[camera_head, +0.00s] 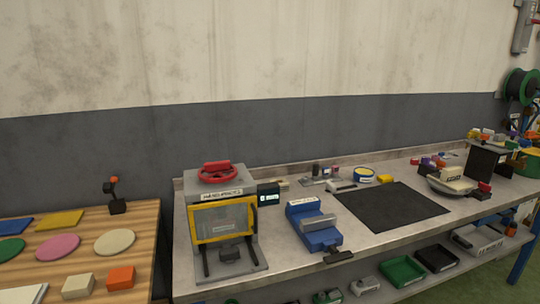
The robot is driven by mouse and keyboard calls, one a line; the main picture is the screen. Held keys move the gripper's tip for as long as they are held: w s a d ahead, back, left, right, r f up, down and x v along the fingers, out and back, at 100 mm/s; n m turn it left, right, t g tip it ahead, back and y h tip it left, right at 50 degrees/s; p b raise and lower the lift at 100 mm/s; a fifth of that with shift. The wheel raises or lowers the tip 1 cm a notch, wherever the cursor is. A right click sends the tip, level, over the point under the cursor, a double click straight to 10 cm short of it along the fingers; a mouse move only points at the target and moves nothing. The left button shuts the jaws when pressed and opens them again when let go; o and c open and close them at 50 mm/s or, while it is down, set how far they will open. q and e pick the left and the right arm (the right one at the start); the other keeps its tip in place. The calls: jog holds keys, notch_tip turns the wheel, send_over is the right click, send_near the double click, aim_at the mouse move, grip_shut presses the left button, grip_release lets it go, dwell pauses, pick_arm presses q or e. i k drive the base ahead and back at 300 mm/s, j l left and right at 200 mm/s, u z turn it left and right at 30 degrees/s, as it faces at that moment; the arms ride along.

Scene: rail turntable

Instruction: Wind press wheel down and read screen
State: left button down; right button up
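The press (181,238) stands at the left end of the grey workbench, a grey frame with a yellow-edged clear front panel (222,220). Its red wheel (217,172) lies flat on top. A small dark screen (268,196) with a lit display is fixed at the press's right side; its text is too small to read. Neither of my grippers shows in the head view, and nothing touches the wheel.
A blue vise-like device (314,226) stands right of the press. A black mat (392,206) lies mid-bench. A scale with a bowl (452,184) is farther right. A wooden table (135,238) with coloured discs and blocks is at left.

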aim_at(217, 169)
jog(key=j+z, duration=0.1)
jog(key=z, duration=0.7)
jog(key=k+j+z, duration=0.2)
jog(key=z, duration=0.3)
jog(key=k+j+z, duration=0.2)
jog(key=j+z, duration=0.15)
jog(key=z, duration=0.15)
jog(key=k+j+z, duration=0.2)
jog(key=k, duration=0.2)
jog(key=k+j+z, duration=0.2)
jog(key=k, duration=0.2)
jog(key=k+j, duration=0.15)
jog(key=k, duration=0.2)
jog(key=k+j, duration=0.1)
jog(key=k, duration=0.25)
